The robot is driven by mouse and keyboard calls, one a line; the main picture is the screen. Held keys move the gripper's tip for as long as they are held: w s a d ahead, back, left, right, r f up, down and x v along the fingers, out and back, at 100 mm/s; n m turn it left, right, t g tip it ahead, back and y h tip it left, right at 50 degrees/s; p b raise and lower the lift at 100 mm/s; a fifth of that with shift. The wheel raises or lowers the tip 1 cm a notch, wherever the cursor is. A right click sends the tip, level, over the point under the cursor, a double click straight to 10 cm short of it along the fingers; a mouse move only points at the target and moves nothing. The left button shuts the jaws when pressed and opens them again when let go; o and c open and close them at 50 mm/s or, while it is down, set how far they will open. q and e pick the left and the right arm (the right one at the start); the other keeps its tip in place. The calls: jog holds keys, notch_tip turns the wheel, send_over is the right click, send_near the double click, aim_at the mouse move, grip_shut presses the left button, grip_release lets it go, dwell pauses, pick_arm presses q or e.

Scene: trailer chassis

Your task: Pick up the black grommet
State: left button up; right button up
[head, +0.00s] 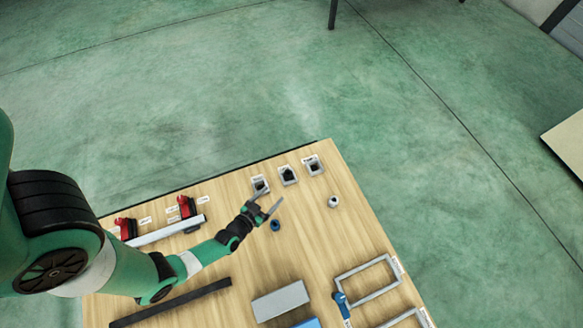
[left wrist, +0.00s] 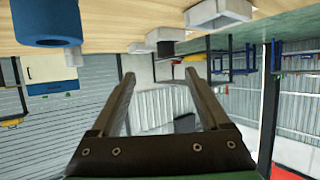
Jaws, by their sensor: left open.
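My left gripper (head: 269,204) is open and empty over the far part of the wooden table; its two fingers also show in the left wrist view (left wrist: 160,77). A small dark thing, possibly the black grommet (head: 288,174), shows in the middle one of the small grey holders at the table's far edge, beyond my fingers. The left wrist view, which is upside down, shows a small black piece (left wrist: 165,48) by a pale holder; I cannot tell if it is the same thing. A blue grommet (head: 275,226) stands on the table just nearer than the fingers. My right gripper is not in view.
Grey holders (head: 314,167) line the far edge. A whitish ring-shaped part (head: 333,202) stands to the right. Red tools (head: 186,207), a dark bar (head: 172,303), a grey block (head: 280,301) and a rectangular frame (head: 367,279) lie around. Wood between them is bare.

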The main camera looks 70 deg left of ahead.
aim_at(286, 177)
pick_arm(q)
jog(key=shift+w+a, duration=0.1)
jog(key=shift+w, duration=0.1)
jog(key=b+x, duration=0.4)
jog(key=x, duration=0.2)
jog(key=shift+a, duration=0.25)
jog(key=shift+w+a, duration=0.2)
jog(key=shift+w, duration=0.15)
jog(key=b+x, duration=0.5)
jog(key=shift+s+a+f, duration=0.3)
jog(key=shift+s, duration=0.1)
jog(key=shift+w+a, duration=0.1)
jog(key=shift+w, duration=0.1)
jog(key=shift+r, duration=0.1)
jog(key=shift+c, duration=0.9)
grip_shut()
